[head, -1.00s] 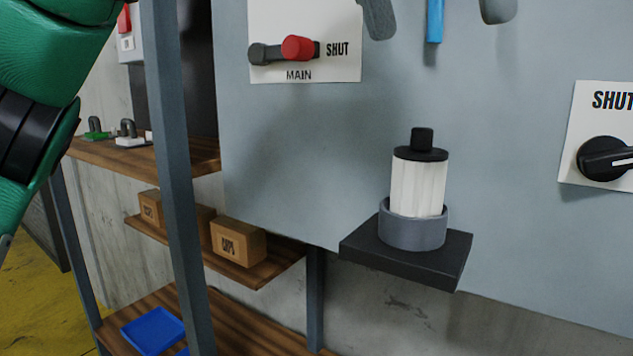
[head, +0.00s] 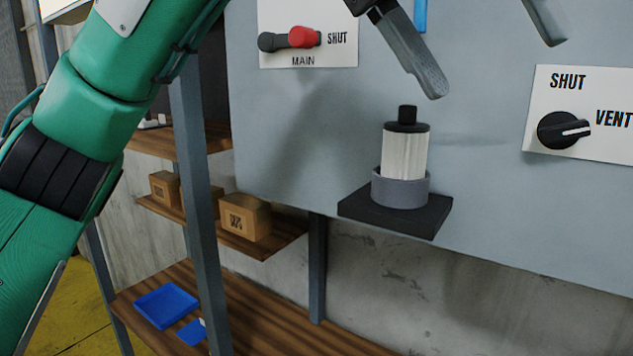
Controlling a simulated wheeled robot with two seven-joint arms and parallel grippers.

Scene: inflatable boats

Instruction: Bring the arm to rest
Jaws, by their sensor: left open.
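My green left arm (head: 110,60) comes in from the left and crosses in front of the shelf rack. My left gripper (head: 495,66) shows at the top, in front of the grey panel. Its two grey fingers are wide apart, with nothing between them. One finger hangs above and a little right of a white cartridge with a black cap (head: 405,155). The cartridge stands upright in a grey ring (head: 400,188) on a black ledge (head: 395,212), apart from the finger. My right gripper is not in view.
The grey panel (head: 300,150) carries a red-handled MAIN valve (head: 304,37), a blue strip (head: 420,15) and a black knob (head: 563,130) pointing towards VENT.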

